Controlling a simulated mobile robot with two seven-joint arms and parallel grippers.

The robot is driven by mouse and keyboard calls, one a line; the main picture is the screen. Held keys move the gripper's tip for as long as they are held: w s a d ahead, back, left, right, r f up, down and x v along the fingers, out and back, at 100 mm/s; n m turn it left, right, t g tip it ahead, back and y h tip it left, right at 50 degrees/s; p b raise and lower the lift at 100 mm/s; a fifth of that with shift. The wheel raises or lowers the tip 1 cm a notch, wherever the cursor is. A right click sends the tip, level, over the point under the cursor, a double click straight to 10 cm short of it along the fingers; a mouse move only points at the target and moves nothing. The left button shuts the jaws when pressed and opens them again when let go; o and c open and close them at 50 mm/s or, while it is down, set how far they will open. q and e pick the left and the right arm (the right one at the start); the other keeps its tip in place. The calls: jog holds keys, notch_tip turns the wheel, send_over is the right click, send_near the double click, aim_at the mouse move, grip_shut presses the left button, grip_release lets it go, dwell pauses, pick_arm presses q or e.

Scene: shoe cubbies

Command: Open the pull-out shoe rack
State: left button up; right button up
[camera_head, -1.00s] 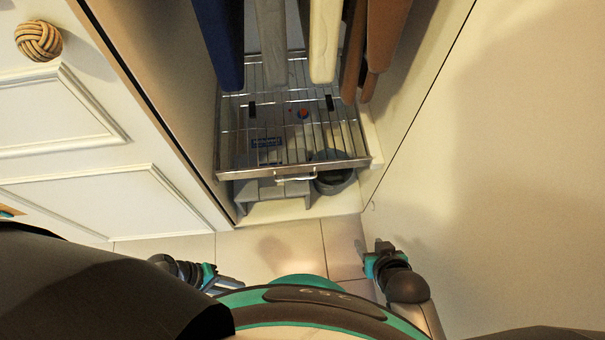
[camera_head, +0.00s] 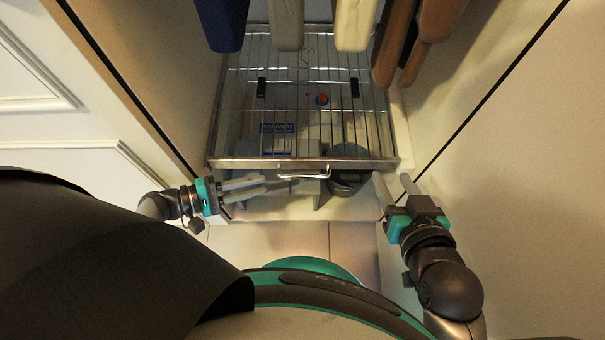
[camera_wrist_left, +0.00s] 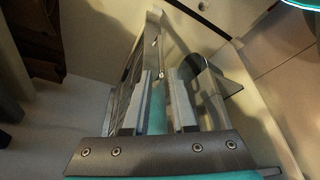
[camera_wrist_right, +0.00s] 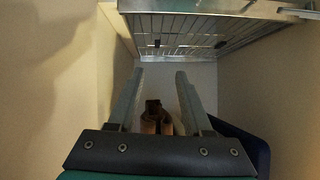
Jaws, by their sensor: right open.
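The pull-out shoe rack (camera_head: 225,164) is a metal wire shelf low inside the cabinet, with a silver handle (camera_head: 303,173) at the middle of its front rail. My left gripper (camera_head: 277,184) is open, its fingers pointing right just left of the handle. The picture does not make clear whether it touches the handle. It also shows in the left wrist view (camera_wrist_left: 164,75) with a gap between its fingers. My right gripper (camera_head: 393,177) is open and empty near the rack's front right corner. The rack's wires (camera_wrist_right: 180,35) fill the top of the right wrist view.
Hanging clothes, one blue (camera_head: 222,25), are above the rack. A blue-labelled box (camera_head: 277,130) and a round grey item (camera_head: 347,180) lie beneath the wires. Cabinet walls close in on both sides. Tiled floor (camera_head: 280,238) in front is clear.

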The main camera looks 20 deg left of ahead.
aim_at(302, 176)
pick_arm(q)
jog(key=shift+b+x, duration=1.4)
jog(key=shift+x, duration=4.65)
pick_arm(e)
jog(key=shift+s+a+r+m+t+y, duration=0.2)
jog(key=shift+a+r+t+y, duration=0.35)
jog(key=shift+a+r+t, duration=0.55)
jog(key=shift+s+a+r+m+t+y, duration=0.3)
jog(key=shift+a+t+y, duration=0.35)
jog(key=shift+t, duration=0.85)
jog(key=shift+w, duration=0.1)
pick_arm(q)
jog(key=shift+f, duration=0.1)
grip_shut()
jog(key=shift+a, duration=0.1)
